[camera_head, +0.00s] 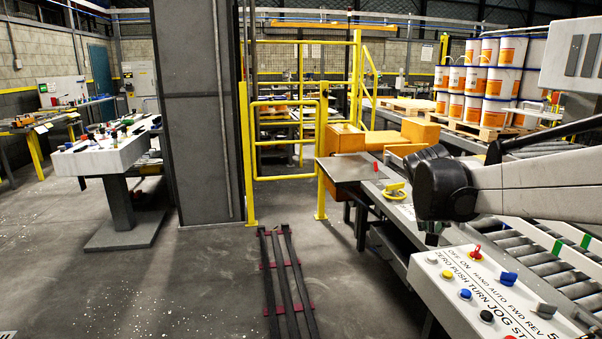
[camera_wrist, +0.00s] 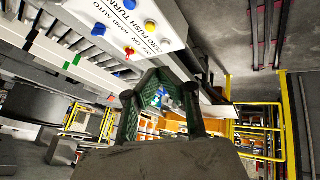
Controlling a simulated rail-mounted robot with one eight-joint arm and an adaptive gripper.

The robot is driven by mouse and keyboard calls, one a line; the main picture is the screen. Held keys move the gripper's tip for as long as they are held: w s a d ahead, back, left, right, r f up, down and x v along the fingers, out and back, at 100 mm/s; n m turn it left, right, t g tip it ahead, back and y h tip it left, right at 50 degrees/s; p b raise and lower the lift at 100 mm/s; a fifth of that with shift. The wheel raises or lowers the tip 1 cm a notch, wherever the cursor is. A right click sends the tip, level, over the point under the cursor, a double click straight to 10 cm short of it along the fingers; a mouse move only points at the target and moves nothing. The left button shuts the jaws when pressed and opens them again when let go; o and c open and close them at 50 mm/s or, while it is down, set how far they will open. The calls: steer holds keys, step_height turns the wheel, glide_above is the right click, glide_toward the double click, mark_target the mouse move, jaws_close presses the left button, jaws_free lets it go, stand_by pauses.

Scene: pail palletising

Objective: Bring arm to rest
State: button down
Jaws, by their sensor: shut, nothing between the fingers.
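My arm (camera_head: 530,187) reaches in from the right in the head view. Its dark end (camera_head: 445,190) hangs over the conveyor side, just above and behind the control panel (camera_head: 490,290). The fingers cannot be made out clearly in the head view. In the wrist view my gripper (camera_wrist: 161,78) shows two fingers with green pads that lean together toward their tips. It is shut and empty. The control panel also shows in the wrist view (camera_wrist: 140,25), close beyond the fingertips.
A roller conveyor (camera_head: 575,270) runs along the right. White and orange pails (camera_head: 490,82) stand stacked behind it. A yellow guard gate (camera_head: 285,140) and a grey column (camera_head: 195,110) stand mid-view. Dark rails (camera_head: 285,280) lie on the floor. The floor at left front is open.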

steer(key=s+a+f+y, duration=0.1)
steer(key=s+a, duration=0.3)
steer(key=s, duration=0.5)
steer(key=s+a+f+n+t+y, duration=0.1)
steer(key=s+a, duration=0.3)
steer(key=s, duration=0.6)
steer(key=s+a+f+n+t+y, duration=0.1)
steer(key=s+a, duration=0.3)
steer(key=s, duration=0.6)
steer(key=shift+a+f+y, duration=0.2)
steer(key=shift+f+y, duration=0.55)
steer(key=shift+y, duration=0.05)
